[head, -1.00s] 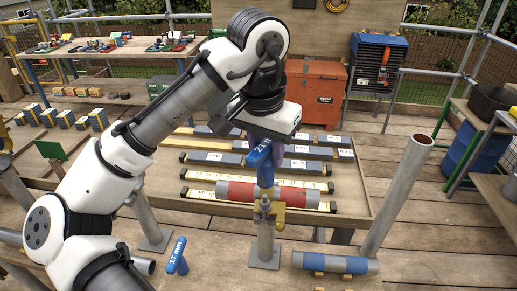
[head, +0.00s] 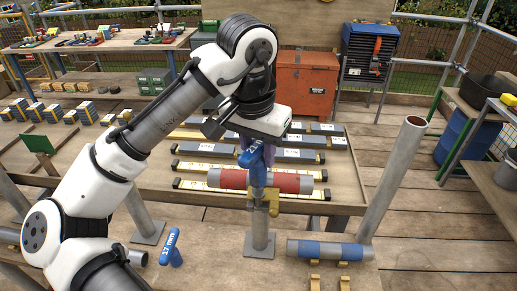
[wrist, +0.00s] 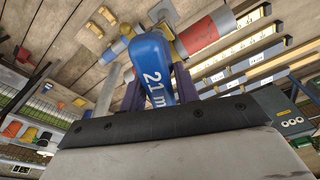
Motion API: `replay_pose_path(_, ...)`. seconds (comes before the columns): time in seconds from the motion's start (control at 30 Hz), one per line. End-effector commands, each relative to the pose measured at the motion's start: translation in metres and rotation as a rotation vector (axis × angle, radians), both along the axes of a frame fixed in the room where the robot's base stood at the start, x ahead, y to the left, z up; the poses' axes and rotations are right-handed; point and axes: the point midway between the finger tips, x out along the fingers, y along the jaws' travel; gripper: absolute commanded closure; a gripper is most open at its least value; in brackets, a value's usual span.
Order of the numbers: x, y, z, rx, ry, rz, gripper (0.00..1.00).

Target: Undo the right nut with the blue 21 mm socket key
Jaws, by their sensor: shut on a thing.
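My gripper (head: 262,148) is shut on the blue handle of the 21 mm socket key (head: 252,156). The key hangs upright, its shaft pointing down onto the top of the brass coupler (head: 272,200) on a grey post (head: 260,237). The right nut is hidden under the key's lower end, so I cannot tell how fully the socket covers it. A red-banded tube (head: 232,179) lies across at the coupler. In the wrist view the key (wrist: 153,68) shows its "21 m" label, with the tube (wrist: 200,36) beyond it.
A blue 17 mm key (head: 172,249) stands at the lower left. A blue-banded tube (head: 305,249) lies at the lower right, beside a tall leaning grey pipe (head: 395,180). Labelled bars (head: 300,156) lie on the table behind. An orange toolbox (head: 305,85) stands farther back.

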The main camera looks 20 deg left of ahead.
Motion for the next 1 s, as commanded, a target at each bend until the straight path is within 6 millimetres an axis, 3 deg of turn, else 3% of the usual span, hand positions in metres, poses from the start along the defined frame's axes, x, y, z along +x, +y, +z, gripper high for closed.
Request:
replay_pose_path(0.8, 0.0, 0.0, -0.031, 0.0, -0.001, 0.0, 1.0)
replay_pose_path(1.0, 0.0, 0.0, -0.031, 0.001, -0.001, 0.073, 1.0)
